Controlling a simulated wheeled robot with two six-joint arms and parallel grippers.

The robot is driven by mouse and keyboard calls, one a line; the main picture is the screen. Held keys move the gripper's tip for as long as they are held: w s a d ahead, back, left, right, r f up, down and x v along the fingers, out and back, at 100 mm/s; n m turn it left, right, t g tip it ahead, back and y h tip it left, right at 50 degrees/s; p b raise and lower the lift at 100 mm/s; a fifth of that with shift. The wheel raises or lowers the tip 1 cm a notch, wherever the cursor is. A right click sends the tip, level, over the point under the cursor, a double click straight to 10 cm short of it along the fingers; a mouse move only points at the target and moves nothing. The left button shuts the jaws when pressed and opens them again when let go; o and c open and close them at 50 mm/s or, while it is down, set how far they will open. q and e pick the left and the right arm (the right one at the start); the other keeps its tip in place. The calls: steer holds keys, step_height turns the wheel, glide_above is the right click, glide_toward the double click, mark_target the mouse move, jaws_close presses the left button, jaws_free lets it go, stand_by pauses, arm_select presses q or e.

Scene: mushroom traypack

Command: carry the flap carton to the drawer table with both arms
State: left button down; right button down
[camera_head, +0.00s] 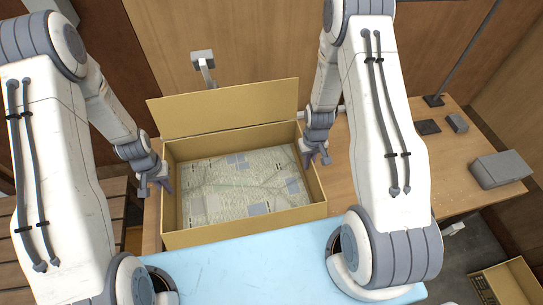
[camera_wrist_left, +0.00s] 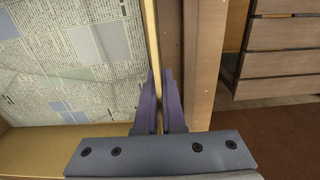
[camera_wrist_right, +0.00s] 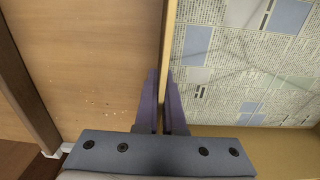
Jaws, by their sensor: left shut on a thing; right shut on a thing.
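The flap carton (camera_head: 240,235) is an open tan box with its back flap standing up. Printed newspaper-like sheet covers its floor. In the head view it sits over the wooden table, in front of my body. My left gripper (camera_head: 160,178) is shut on the carton's left wall, and the wall's edge runs between its fingers in the left wrist view (camera_wrist_left: 160,98). My right gripper (camera_head: 318,152) is shut on the right wall, which also shows between its fingers in the right wrist view (camera_wrist_right: 161,98). The drawer table (camera_head: 370,180) has a wooden top; any drawers are hidden.
A light blue surface (camera_head: 260,270) lies in front of the carton. A grey box (camera_head: 500,170) and small dark items (camera_head: 428,127) are on the table at right. A slatted wooden piece (camera_wrist_left: 290,45) stands beyond the table edge at left. The tabletop right of the carton is mostly clear.

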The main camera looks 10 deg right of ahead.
arm_select(q)
steer(key=c, duration=1)
jaws_free()
arm_select(e)
steer(key=c, duration=1)
jaws_free()
arm_select(q)
step_height(320, 180, up, 12)
steer(key=shift+f, duration=0.1)
arm_select(e)
step_height(320, 180, up, 12)
